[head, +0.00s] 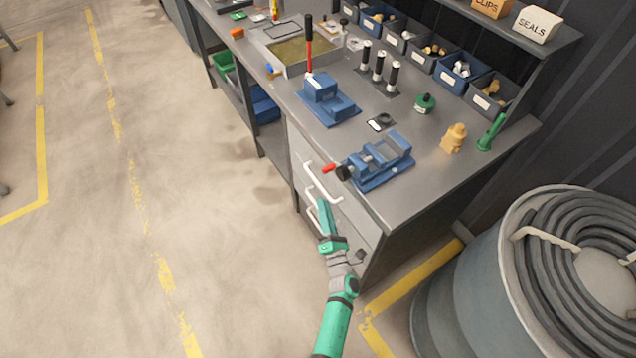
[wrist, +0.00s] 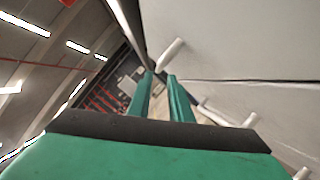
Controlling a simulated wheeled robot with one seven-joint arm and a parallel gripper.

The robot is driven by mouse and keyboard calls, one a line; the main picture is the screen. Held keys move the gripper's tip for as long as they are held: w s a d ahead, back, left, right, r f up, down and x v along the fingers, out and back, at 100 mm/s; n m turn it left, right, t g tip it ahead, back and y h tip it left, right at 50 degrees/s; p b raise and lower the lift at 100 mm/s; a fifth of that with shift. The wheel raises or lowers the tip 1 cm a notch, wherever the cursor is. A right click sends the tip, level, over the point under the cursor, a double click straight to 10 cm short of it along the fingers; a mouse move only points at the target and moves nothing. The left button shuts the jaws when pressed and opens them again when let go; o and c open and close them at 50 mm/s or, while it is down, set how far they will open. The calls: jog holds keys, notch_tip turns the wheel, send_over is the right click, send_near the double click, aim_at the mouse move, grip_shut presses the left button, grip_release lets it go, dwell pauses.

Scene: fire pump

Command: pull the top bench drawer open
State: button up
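The top bench drawer (head: 318,161) is a pale grey front under the right end of the bench, with a white bar handle (head: 324,182). It looks closed. A lower white handle (head: 312,219) shows below it, partly hidden by my gripper. My gripper (head: 322,203) is in front of the drawers, close to the near end of the top handle. In the wrist view my green gripper fingers (wrist: 160,80) are apart with a gap between them and nothing visibly held. A white handle end (wrist: 171,53) is just beside the fingertips; I cannot tell which drawer it belongs to.
A blue vise (head: 379,163) with a red-tipped handle overhangs the bench edge near the top drawer. A blue block with a red lever (head: 328,100) stands farther back. A hose drum (head: 470,290) stands at the right. The floor (head: 220,260) left of the drawers is clear.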

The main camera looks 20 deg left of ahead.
aim_at(318, 182)
jog(key=x, duration=0.9)
grip_shut()
